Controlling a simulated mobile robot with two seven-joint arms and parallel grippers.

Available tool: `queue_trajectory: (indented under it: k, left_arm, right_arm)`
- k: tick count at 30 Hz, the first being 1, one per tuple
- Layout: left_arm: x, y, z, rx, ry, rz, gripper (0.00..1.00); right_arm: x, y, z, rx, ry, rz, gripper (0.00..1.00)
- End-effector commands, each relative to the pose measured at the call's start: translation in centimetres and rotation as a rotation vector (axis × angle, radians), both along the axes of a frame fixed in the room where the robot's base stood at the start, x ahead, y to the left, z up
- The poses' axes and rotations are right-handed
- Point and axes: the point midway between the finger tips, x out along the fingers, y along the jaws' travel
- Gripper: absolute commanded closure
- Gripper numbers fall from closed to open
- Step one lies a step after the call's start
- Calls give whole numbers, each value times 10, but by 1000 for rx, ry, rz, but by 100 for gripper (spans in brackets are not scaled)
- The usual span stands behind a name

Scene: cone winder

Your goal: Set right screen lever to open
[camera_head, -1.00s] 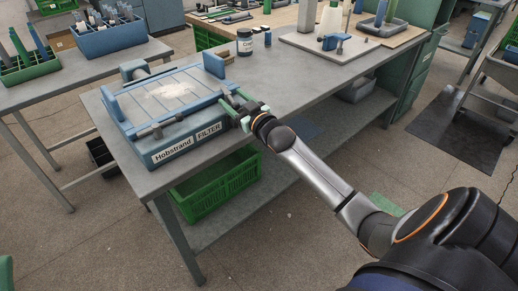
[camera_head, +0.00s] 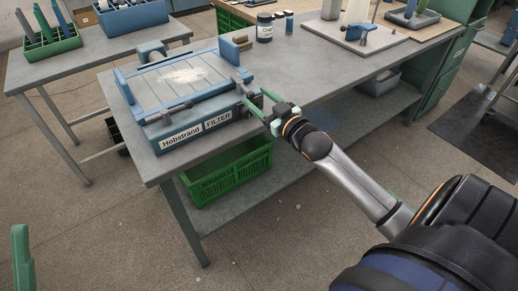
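The blue filter unit (camera_head: 150,120), labelled "Hobstrand FILTER", sits on the near left end of the grey table. Its ribbed top screen (camera_head: 160,88) has a pale patch in the middle. A dark grey lever-like part (camera_head: 241,76) stands at the unit's right side; I cannot tell for sure that it is the right screen lever, or its setting. My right gripper (camera_head: 254,95) is just right of the unit, at about the height of its top. Its two green fingers are apart, with nothing visible held. I cannot tell whether a finger touches the unit.
A green crate (camera_head: 228,175) is on the shelf under the grey table (camera_head: 300,82). A labelled jar (camera_head: 264,28) and a board with a blue clamp-like part (camera_head: 358,35) stand farther back. A second table (camera_head: 60,72) is at left. A green object (camera_head: 21,258) shows at bottom left.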

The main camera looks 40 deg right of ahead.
Motion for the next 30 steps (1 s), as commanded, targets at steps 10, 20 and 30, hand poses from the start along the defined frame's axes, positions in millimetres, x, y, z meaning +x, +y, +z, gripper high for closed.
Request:
queue_trajectory:
  k: [10,20,30]
  left_arm:
    - [0,0,7,0,0,0,50]
    - [0,0,39,0,0,0,50]
    - [0,0,69,0,0,0,50]
  right_arm:
    - [-60,2,-1,0,3,-1,38]
    - [-87,28,-39,34,154,7,38]
    - [-119,68,-84,73,330,31,38]
